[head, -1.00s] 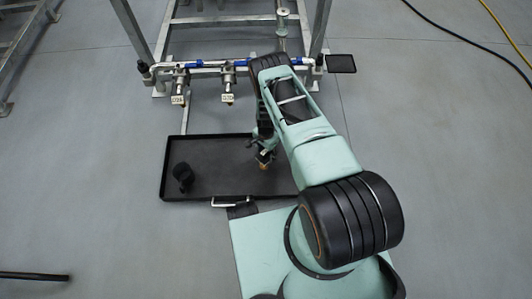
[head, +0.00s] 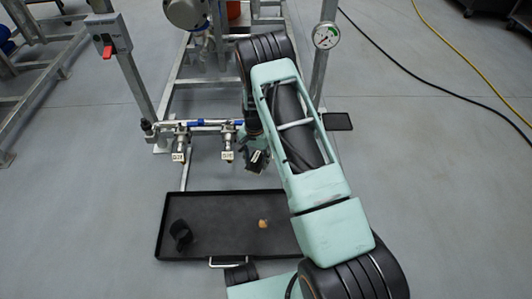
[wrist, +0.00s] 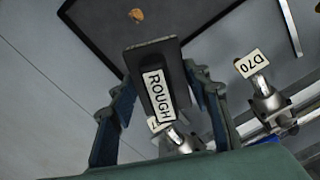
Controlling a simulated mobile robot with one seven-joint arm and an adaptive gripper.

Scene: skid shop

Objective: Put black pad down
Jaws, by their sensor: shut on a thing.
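My gripper (head: 258,160) is shut on a dark, block-like black pad (wrist: 168,55) with a white "ROUGH" label on the side facing the wrist camera. In the wrist view the two teal fingers (wrist: 162,115) stand either side of it. In the head view the gripper is in the air beyond the far edge of the black tray (head: 215,252), just right of the right-hand tagged valve (head: 228,146). The held pad is small and partly hidden by the gripper there.
A flat black square (head: 338,121) lies on the floor by the frame's right leg. The pipe carries another tagged valve (head: 180,146). Floor left of the tray is clear.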

